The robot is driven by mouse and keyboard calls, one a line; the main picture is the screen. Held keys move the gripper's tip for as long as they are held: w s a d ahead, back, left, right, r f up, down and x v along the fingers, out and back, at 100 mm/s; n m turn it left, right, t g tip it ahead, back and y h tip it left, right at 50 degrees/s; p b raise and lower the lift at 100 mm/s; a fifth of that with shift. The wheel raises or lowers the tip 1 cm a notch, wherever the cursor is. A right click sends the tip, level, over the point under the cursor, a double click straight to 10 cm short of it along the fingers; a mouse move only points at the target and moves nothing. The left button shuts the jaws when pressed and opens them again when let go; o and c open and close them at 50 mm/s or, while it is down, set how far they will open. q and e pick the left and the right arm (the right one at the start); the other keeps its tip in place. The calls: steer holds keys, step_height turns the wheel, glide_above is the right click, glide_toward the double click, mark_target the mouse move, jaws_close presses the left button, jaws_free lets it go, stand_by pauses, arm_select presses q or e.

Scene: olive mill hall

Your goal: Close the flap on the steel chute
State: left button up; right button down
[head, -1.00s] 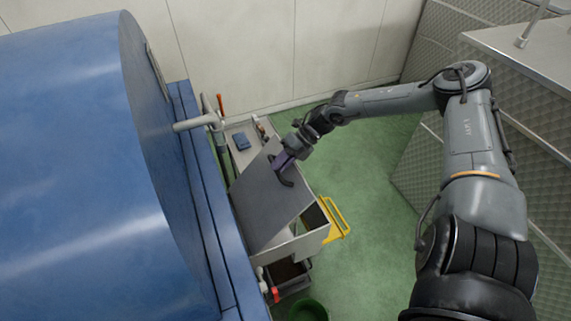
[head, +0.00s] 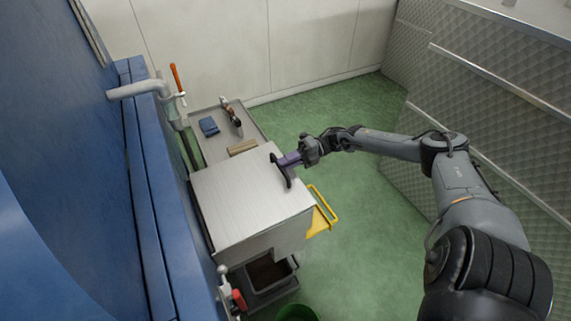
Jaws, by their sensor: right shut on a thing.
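The steel chute (head: 275,243) stands against the blue machine, with its flap (head: 240,205) lying flat across its top. The flap looks level with the chute's rim, and the chute's inside is hidden beneath it. A dark handle (head: 281,171) sits near the flap's far right edge. My right gripper (head: 285,162) comes in from the right and is shut on the handle. My left gripper is not in view.
Behind the chute a grey bench (head: 214,151) holds a blue cloth (head: 209,126) and a wooden block (head: 242,147). A dark bin (head: 268,273) stands below. Green floor is clear to the right.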

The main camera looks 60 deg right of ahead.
steer(key=shift+s+d+f+b, duration=0.1)
steer(key=shift+f+b, duration=0.25)
steer(key=shift+f, duration=0.25)
steer(key=shift+s+d+f+b, duration=0.1)
steer(key=shift+f+b, duration=0.2)
steer(key=shift+f, duration=0.65)
steer(key=c, duration=1.1)
jaws_free()
steer(key=shift+d+r, duration=0.1)
steer(key=shift+d, duration=0.1)
steer(key=b+v, duration=0.1)
steer(key=v, duration=0.9)
steer(key=shift+s+d+r, duration=0.1)
steer(key=shift+d+r, duration=0.05)
